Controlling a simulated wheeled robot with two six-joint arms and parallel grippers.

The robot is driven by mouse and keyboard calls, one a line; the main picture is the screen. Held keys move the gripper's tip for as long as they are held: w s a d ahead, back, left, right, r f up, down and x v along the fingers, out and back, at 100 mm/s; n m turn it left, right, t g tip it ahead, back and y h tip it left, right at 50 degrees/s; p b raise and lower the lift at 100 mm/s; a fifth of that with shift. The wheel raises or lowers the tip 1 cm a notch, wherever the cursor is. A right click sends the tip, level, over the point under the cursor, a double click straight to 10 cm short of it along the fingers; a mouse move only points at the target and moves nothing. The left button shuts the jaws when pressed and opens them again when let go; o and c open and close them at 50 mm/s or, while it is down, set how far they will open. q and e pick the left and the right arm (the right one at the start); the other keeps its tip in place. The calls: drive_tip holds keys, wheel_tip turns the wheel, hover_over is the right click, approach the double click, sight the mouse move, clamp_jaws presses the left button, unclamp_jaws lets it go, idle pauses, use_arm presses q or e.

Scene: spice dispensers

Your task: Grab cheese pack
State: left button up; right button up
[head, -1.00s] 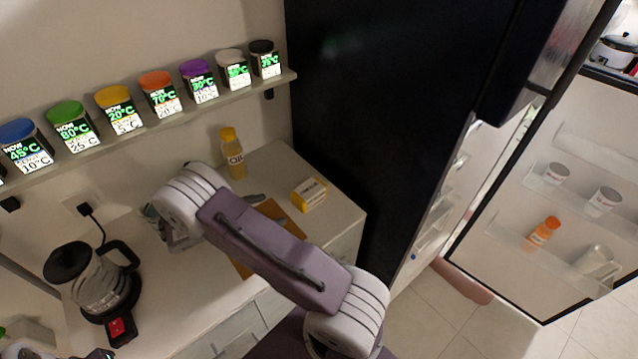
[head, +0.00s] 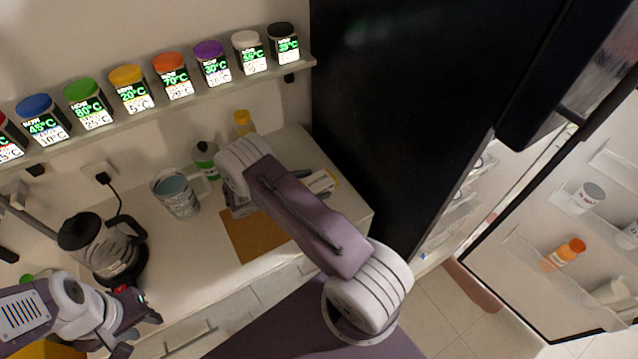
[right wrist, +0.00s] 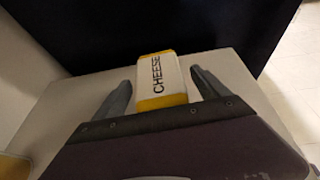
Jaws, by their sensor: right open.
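The cheese pack (head: 322,181), a white and yellow block, lies on the counter near its right end, partly hidden by my right arm in the head view. In the right wrist view the cheese pack (right wrist: 160,82) shows its "CHEESE" label. My right gripper (right wrist: 160,77) is open, with one finger on each side of the pack and visible gaps between.
An orange-brown board (head: 255,238) lies in front. The black fridge (head: 400,100) rises just right of the counter, its door open.

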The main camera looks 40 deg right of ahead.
sight(318, 180)
drive_tip(key=shift+x, duration=1.15)
drive_tip(key=shift+w, duration=0.1)
drive_tip(key=c, duration=1.7)
drive_tip(key=shift+r, duration=0.15)
drive_tip(key=shift+c, duration=0.2)
wheel_tip(318, 180, up, 10)
drive_tip(key=shift+f+b, duration=0.1)
drive_tip(key=shift+b, duration=0.25)
